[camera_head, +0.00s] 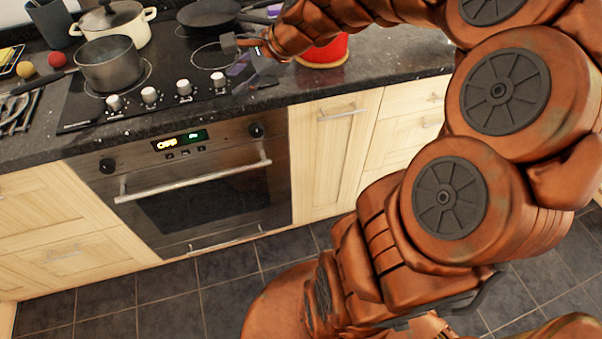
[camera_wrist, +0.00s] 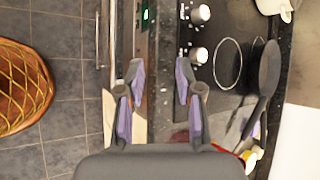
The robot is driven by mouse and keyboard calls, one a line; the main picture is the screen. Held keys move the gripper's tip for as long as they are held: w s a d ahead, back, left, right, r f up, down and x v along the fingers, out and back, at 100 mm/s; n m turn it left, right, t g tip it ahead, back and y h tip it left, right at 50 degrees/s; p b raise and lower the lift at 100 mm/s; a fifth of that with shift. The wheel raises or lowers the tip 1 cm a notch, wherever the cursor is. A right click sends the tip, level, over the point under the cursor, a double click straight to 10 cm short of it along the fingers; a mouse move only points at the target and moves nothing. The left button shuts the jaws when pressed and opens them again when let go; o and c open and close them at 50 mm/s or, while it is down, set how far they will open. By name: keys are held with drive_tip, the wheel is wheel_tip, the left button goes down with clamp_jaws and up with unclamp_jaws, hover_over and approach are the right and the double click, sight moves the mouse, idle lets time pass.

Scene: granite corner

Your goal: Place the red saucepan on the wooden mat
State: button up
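A red saucepan (camera_head: 325,52) stands on the counter right of the hob in the head view, its upper part hidden behind my arm. A tan, wood-coloured edge (camera_head: 322,66) shows under it and looks like the wooden mat; most of it is hidden. My gripper (camera_head: 241,78) is left of the red saucepan, over the front right part of the hob. In the wrist view my gripper (camera_wrist: 160,72) has its fingers spread apart with nothing between them. A small red patch (camera_wrist: 243,153) shows at the lower right of that view; I cannot tell its shape.
A grey pot (camera_head: 110,65) stands on the left of the hob, with a cream lidded pot (camera_head: 115,20) behind it. A black pan (camera_head: 208,12) is at the back right. Hob knobs (camera_head: 184,88) line the front edge. The oven (camera_head: 190,185) is below.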

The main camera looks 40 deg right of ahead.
drive_tip(key=s+a+f+n+g+h, duration=0.1)
drive_tip(key=s+a+f+n+g, duration=0.2)
drive_tip(key=s+a+n, duration=0.3)
drive_tip(key=s+a+f+n+g, duration=0.2)
drive_tip(key=s+a+n, duration=0.25)
drive_tip(key=s, duration=0.35)
drive_tip(key=s+d+f+n+g+h, duration=0.1)
drive_tip(key=s+n, duration=0.3)
drive_tip(key=s, duration=0.4)
drive_tip(key=s+d+f+n+g+h, duration=0.2)
drive_tip(key=s+f+n+g+h, duration=0.1)
drive_tip(key=s, duration=0.5)
drive_tip(key=shift+d+n, duration=0.15)
drive_tip(key=shift+n, duration=0.6)
drive_tip(key=shift+r, duration=0.1)
wheel_tip(320, 180, up, 4)
drive_tip(key=p, duration=0.4)
drive_tip(key=shift+r, duration=0.2)
